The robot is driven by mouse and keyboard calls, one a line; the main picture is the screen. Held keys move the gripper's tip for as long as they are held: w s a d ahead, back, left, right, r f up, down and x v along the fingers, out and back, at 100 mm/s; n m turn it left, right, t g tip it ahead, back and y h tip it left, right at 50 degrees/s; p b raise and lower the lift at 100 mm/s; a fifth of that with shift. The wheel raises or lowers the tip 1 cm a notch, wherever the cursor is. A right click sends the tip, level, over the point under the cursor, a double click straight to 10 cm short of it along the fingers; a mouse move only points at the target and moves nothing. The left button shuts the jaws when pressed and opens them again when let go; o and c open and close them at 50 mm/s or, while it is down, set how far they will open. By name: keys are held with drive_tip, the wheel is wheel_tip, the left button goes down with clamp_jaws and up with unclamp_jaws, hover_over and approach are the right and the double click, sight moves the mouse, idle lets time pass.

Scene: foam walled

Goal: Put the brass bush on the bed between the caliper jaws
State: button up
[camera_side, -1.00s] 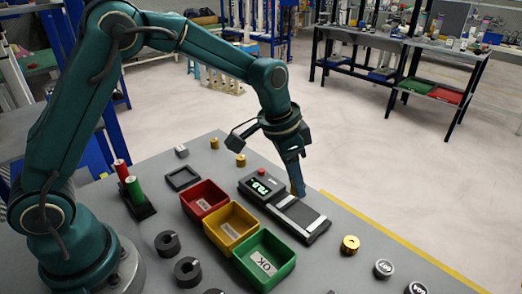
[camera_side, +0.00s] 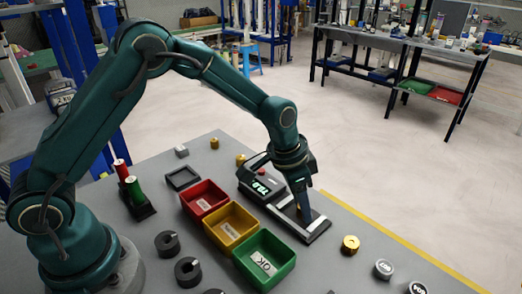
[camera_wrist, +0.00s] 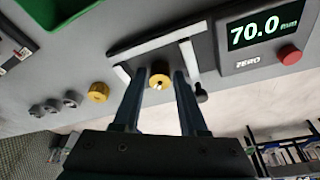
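The brass bush (camera_wrist: 160,81) stands on the bed of the caliper gauge, between the two light jaws (camera_wrist: 122,73) and (camera_wrist: 190,58), apart from both. My gripper (camera_wrist: 160,75) is low over the bed, one finger on each side of the bush. Narrow gaps show between the fingers and the bush, so it looks open. In the side view my gripper (camera_side: 304,211) reaches down onto the gauge bed (camera_side: 314,230) and mostly hides the bush. The gauge display (camera_wrist: 262,27) reads 70.0 mm.
Red (camera_side: 203,201), yellow (camera_side: 230,227) and green (camera_side: 264,261) bins stand left of the gauge. Another brass piece (camera_side: 350,245) lies to its right, with grey weights (camera_side: 384,269) beyond. Black rings (camera_side: 188,271) lie near my base. A red button (camera_wrist: 289,54) is beside the display.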

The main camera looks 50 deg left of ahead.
drive_tip(key=v, duration=1.2)
drive_tip(key=s+a+r+n+t, duration=0.1)
drive_tip(key=s+a+n, duration=0.1)
drive_tip(key=s, duration=0.7)
drive_tip(key=s+a+r+n+t+y, duration=0.1)
drive_tip(key=s+a+n, duration=0.2)
drive_tip(key=s+a, duration=0.2)
drive_tip(key=s, duration=0.3)
drive_tip(key=shift+s+r+n+t+y, duration=0.3)
drive_tip(key=shift+s+r+t, duration=0.1)
